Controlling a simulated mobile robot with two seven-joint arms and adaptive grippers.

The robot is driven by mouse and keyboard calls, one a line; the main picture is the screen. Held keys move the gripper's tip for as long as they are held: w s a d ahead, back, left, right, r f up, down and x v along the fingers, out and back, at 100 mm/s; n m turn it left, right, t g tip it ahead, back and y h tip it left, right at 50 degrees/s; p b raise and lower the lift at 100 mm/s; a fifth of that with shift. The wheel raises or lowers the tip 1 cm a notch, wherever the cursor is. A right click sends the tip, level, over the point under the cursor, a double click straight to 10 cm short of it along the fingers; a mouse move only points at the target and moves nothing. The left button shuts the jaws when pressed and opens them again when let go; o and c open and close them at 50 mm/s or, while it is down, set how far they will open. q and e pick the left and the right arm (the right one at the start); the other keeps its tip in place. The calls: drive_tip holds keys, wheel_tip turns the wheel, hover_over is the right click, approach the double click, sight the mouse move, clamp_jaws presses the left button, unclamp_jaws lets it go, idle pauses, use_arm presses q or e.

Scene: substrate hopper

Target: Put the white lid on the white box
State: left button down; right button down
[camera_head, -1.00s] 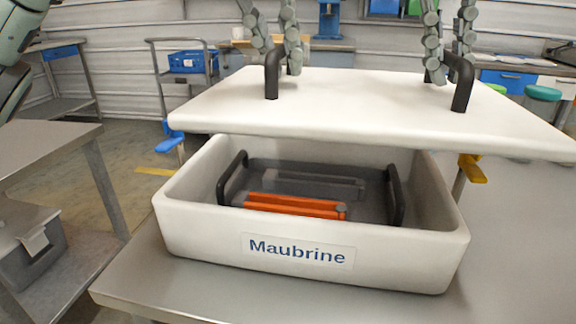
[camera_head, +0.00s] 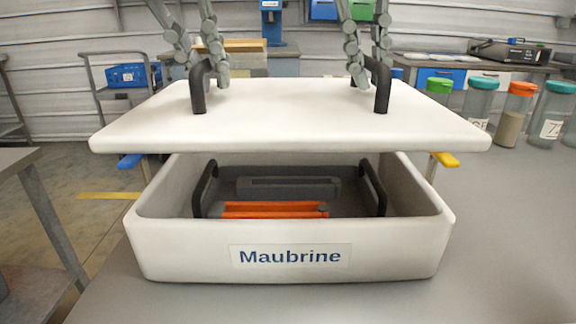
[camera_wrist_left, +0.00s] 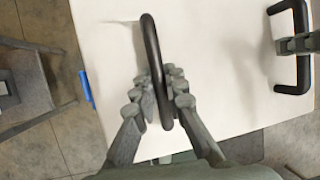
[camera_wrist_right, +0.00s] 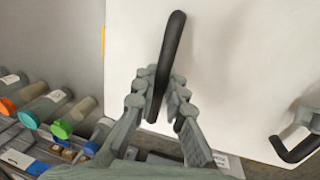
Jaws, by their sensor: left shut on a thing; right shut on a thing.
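The white lid (camera_head: 290,130) hangs level above the white box (camera_head: 180,248), with a gap between them. It spans the box's width and overhangs both sides. The box, labelled Maubrine, stands open on a grey table. My left gripper (camera_head: 199,58) is shut on the lid's left black handle (camera_head: 198,92); this grip also shows in the left wrist view (camera_wrist_left: 160,92). My right gripper (camera_head: 368,58) is shut on the right black handle (camera_head: 382,92), also seen in the right wrist view (camera_wrist_right: 158,92). The lid hides the box's back rim.
Inside the box lie a dark tray (camera_head: 340,205) with two black handles and an orange object (camera_head: 270,209). Several lidded jars (camera_head: 515,112) stand on the table at right. A blue clip (camera_head: 130,160) and a yellow clip (camera_head: 445,159) show beneath the lid's sides.

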use_arm(q)
drive_tip(key=shift+f, duration=0.1)
use_arm(e)
drive_tip(key=shift+f, duration=0.1)
